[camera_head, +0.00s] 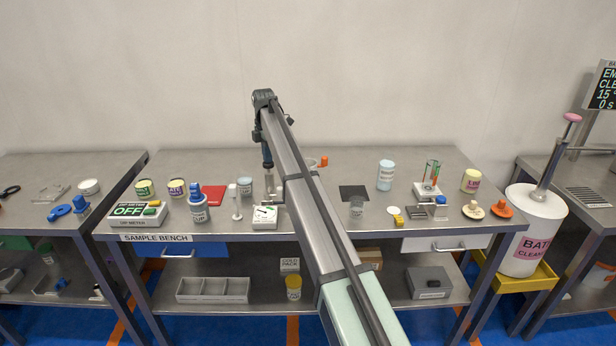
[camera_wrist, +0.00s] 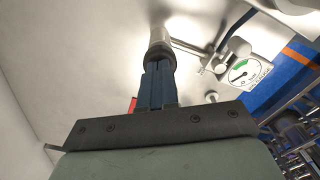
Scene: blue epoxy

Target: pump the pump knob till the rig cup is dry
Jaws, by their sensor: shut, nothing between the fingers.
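My gripper (camera_head: 267,163) is shut and empty, pointing down over the sample bench. In the wrist view its blue fingers (camera_wrist: 159,85) point at a round grey metal piece (camera_wrist: 158,52), which looks like the pump knob. The fingertips overlap its near edge; I cannot tell whether they touch. A metal bar runs from it towards a round fitting by the gauge (camera_wrist: 245,72). In the head view the white gauge box (camera_head: 265,223) stands just in front of the gripper. I cannot make out the rig cup for certain or see any liquid level; my arm hides part of the bench.
An orange-ended item (camera_head: 323,161) lies behind my arm. The bench's back middle is bare.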

